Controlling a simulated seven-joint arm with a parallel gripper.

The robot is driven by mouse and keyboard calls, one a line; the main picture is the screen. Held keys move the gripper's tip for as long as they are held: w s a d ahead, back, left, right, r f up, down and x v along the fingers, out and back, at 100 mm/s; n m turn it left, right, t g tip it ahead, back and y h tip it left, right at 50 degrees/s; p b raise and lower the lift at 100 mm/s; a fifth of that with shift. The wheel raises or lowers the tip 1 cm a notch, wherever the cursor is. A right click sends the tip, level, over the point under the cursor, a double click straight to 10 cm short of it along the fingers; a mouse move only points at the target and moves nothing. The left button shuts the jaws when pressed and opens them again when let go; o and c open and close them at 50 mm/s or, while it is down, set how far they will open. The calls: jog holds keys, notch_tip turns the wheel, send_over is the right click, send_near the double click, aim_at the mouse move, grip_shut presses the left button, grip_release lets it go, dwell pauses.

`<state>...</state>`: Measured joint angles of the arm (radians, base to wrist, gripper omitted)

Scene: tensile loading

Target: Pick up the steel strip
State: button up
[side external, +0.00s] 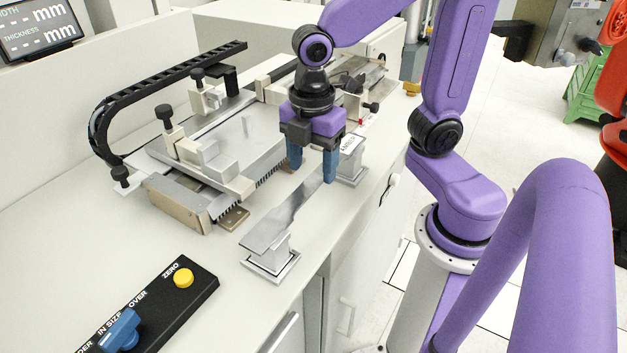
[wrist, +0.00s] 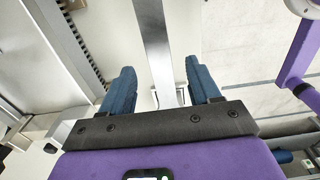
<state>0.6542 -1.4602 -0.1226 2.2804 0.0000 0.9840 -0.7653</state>
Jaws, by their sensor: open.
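The steel strip (side external: 283,218) is a flat, shiny bar with wider ends. It lies raised across two small metal stands, the near stand (side external: 271,262) and the far stand (side external: 351,166). Its far end carries a white label. My gripper (side external: 312,172) points down over the strip's middle to far part, with its blue fingers apart, one on each side of the strip. In the wrist view the strip (wrist: 155,45) runs between the two open fingers (wrist: 160,88). I cannot tell whether either finger touches it. The part under the gripper body is hidden.
A measuring fixture (side external: 215,160) with a black cable chain (side external: 160,85) stands just left of the strip. A black button box (side external: 150,305) with a yellow button lies at the front left. The bench's right edge is close to the strip. A display (side external: 38,28) stands at the back left.

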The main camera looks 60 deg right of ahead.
jog(key=shift+f, duration=1.05)
grip_shut()
